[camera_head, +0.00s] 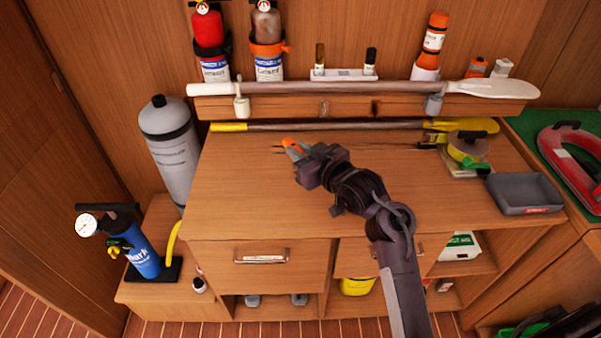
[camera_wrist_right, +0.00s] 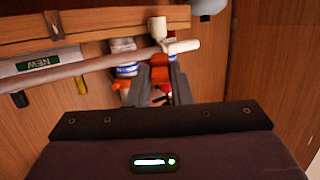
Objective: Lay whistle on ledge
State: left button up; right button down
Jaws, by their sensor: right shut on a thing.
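My right gripper (camera_head: 290,149) is above the left part of the wooden worktop, in front of the ledge. It is shut on a small orange thing, which I take to be the whistle (camera_head: 291,143); the whistle also shows as orange between the fingers in the right wrist view (camera_wrist_right: 159,76). The fingers hide part of it. The wooden ledge (camera_head: 290,107) runs along the back wall, above and behind the gripper. My left gripper is not in view.
A long white-ended paddle (camera_head: 340,88) lies along the ledge on hooks. A red extinguisher (camera_head: 209,32) and an orange-banded bottle (camera_head: 266,35) stand behind it. A yellow-ended pole (camera_head: 300,125) lies below. A grey tray (camera_head: 524,193) is right; the central worktop is clear.

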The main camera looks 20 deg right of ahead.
jog(key=shift+r, duration=0.9)
jog(key=shift+s+a+f, duration=0.1)
jog(key=shift+s+f, duration=0.05)
jog(key=shift+s, duration=0.15)
jog(key=s+d+f+m+h, duration=0.1)
jog(key=s+m+h, duration=0.1)
jog(key=s, duration=0.4)
jog(key=s+f+m+h, duration=0.1)
jog(key=s+h, duration=0.2)
jog(key=s, duration=0.2)
jog(key=w+n+y, duration=0.1)
jog(key=w, duration=0.3)
jog(key=w+r+n+y, duration=0.1)
jog(key=w+y, duration=0.1)
jog(key=w, duration=0.1)
jog(key=w+r+n+y, duration=0.1)
jog(key=w+y, duration=0.1)
jog(key=w, duration=0.2)
jog(key=shift+w+a+r, duration=0.2)
jog(key=shift+w+a, duration=0.15)
jog(key=shift+a, duration=0.05)
